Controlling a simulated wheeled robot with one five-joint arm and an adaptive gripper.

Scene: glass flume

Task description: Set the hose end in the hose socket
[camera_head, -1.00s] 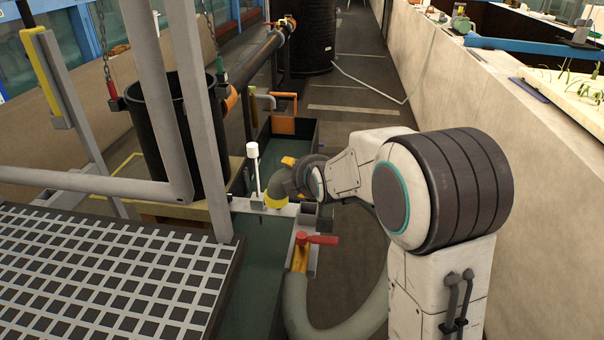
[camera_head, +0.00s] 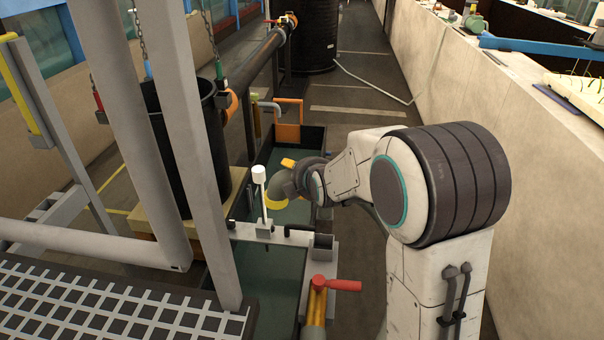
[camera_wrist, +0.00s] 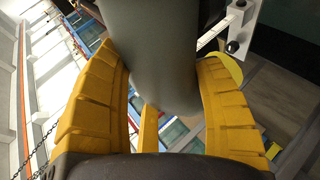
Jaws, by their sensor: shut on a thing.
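My gripper (camera_head: 300,178) is closed around the grey hose end (camera_head: 279,185), over the water channel beyond a pale crossbar (camera_head: 245,231).
A white-capped post (camera_head: 260,195) stands on the crossbar, close left of the hose. A red valve handle (camera_head: 336,285) is nearer. A pale wall (camera_head: 450,80) runs along the right.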

